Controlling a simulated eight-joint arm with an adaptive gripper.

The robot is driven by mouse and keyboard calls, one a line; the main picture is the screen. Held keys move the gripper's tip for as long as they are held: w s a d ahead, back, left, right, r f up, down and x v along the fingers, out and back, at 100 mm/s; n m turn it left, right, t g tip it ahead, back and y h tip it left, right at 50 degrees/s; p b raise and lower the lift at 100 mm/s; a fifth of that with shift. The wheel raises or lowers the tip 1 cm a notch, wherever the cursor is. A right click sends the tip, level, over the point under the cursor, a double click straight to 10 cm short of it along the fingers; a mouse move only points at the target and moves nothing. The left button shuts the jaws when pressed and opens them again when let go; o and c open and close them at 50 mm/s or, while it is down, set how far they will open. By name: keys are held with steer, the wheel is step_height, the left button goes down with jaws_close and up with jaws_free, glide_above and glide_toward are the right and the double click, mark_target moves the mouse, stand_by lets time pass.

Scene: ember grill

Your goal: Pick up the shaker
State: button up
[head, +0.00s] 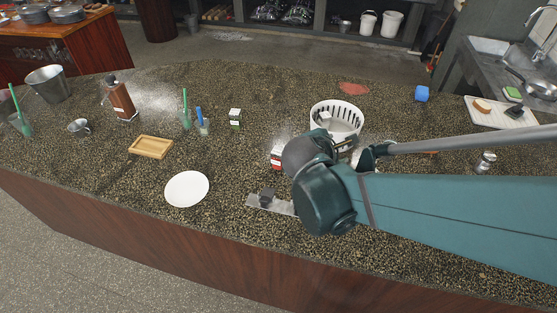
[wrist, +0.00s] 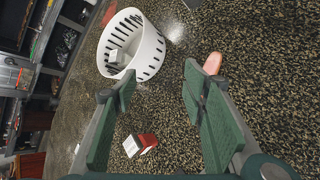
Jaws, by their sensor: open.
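A small jar with a metal-looking lid (head: 485,162), which looks like the shaker, stands upright on the speckled counter at the right in the head view. I cannot make it out in the wrist view. My gripper (wrist: 158,82) is open, with nothing between its two green-padded fingers and bare counter beyond them. In the head view it is mostly hidden behind my arm, near the white basket and well to the left of the jar.
A white slotted basket (wrist: 150,58) stands close beyond my fingers, with a red and white box (wrist: 148,142) beside them. A pinkish piece (wrist: 212,63) lies near the right finger. A white plate (head: 187,189), scraper (head: 268,200) and cutting board (head: 500,117) also lie on the counter.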

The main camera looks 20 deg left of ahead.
mark_target(276, 155)
steer(key=a+f+n+t+b, duration=0.1)
steer(key=a+f+n, duration=0.1)
steer(key=a, duration=0.4)
steer(key=a+f+n+t+b, duration=0.1)
steer(key=a+f+n, duration=0.1)
steer(key=a+n, duration=0.3)
steer(key=s+a+f+n+t+b, duration=0.1)
steer(key=a+f+n, duration=0.2)
steer(key=a, duration=0.3)
steer(key=shift+a+n+t+y, duration=0.3)
steer(key=shift+y, duration=0.1)
steer(key=shift+a+f+b, duration=0.2)
steer(key=shift+f+b, duration=0.1)
steer(key=shift+b, duration=0.15)
steer(key=shift+n, duration=0.3)
steer(key=shift+w, duration=0.15)
steer(key=shift+b+x, duration=0.4)
steer(key=shift+x, duration=1.95)
steer(key=shift+c, duration=0.7)
steer(key=c, duration=0.9)
